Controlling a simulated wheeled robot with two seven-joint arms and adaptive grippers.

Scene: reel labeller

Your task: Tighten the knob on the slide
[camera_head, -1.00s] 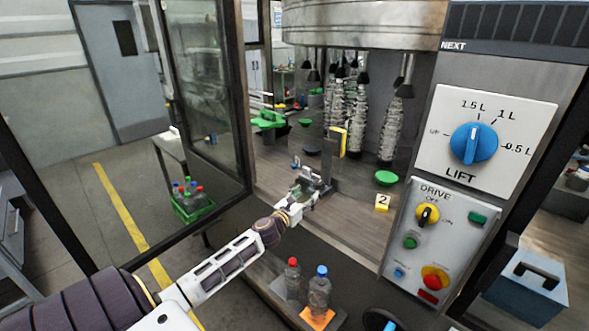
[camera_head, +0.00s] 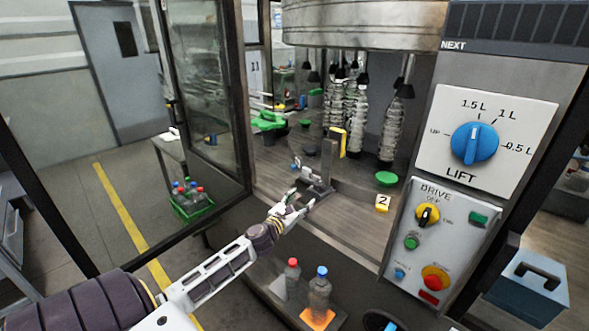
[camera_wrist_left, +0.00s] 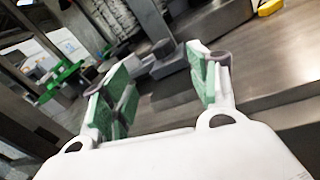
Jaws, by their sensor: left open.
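The slide (camera_head: 318,180) is a small grey metal post and bracket on the machine's deck, just beyond my left gripper. I cannot make out its knob clearly. My left gripper (camera_head: 298,203) is open in front of the slide, at the deck's front edge. In the left wrist view, its two green-padded fingers (camera_wrist_left: 160,88) are spread with nothing between them. The grey slide (camera_wrist_left: 178,62) shows beyond and between the fingertips, apart from them. My right gripper is not in view.
A control panel (camera_head: 438,240) with a blue LIFT dial (camera_head: 474,143) stands at the right. Bottles hang behind the slide. A green disc (camera_head: 386,179) and a yellow 2 marker (camera_head: 382,203) sit right of it. A glass door (camera_head: 205,110) stands open at the left.

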